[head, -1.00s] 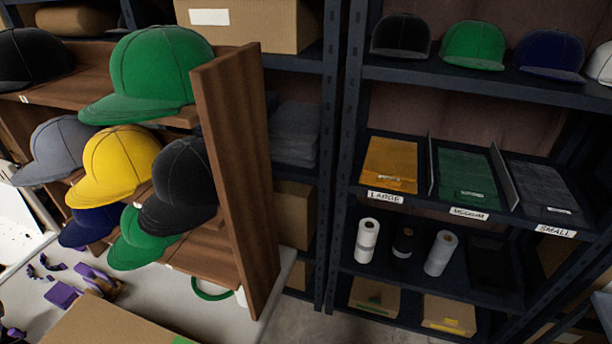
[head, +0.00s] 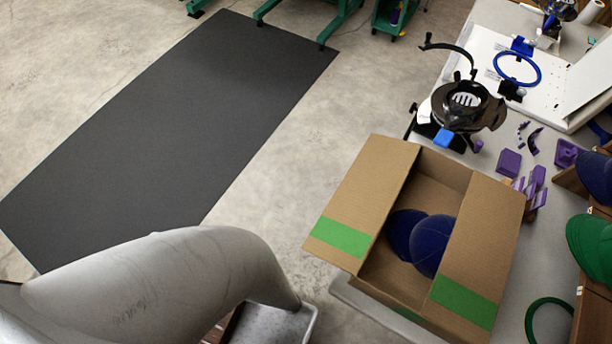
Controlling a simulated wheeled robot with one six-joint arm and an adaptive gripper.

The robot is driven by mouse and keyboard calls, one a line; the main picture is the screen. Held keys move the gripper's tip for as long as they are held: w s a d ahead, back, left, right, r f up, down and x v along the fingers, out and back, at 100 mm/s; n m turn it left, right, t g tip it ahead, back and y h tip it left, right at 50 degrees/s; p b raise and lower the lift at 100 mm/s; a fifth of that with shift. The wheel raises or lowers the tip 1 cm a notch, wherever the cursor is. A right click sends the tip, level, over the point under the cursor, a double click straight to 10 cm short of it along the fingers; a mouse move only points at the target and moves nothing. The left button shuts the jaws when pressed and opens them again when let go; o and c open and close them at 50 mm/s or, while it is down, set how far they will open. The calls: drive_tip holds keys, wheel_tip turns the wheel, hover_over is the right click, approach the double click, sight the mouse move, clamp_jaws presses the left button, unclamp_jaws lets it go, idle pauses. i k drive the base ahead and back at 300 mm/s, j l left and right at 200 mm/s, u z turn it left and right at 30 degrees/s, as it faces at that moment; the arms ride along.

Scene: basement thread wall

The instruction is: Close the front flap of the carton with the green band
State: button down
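The brown carton (head: 434,192) stands on the grey worktable with its top open. Green band pieces show on its left flap (head: 352,195) and right flap (head: 483,245), both folded outward. A bit of green also shows low on its near side. I cannot make out a separate front flap; it may hang down out of sight. Dark blue caps (head: 433,245) lie inside. My gripper is not in view; only my grey arm link shows at the lower left, apart from the carton.
A black machine with a blue knob (head: 465,105) stands behind the carton. Purple parts (head: 509,162) lie to its right, with a green hoop (head: 549,318) and capped shelves at the right edge. Open floor and a dark mat (head: 170,125) lie left.

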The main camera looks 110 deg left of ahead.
sight(346, 232)
drive_tip(key=k+j+u, duration=0.65)
drive_tip(key=k+j, duration=0.35)
drive_tip(key=j, duration=0.25)
drive_tip(key=k+j, duration=0.2)
drive_tip(key=j, duration=0.15)
drive_tip(key=l+u, duration=0.05)
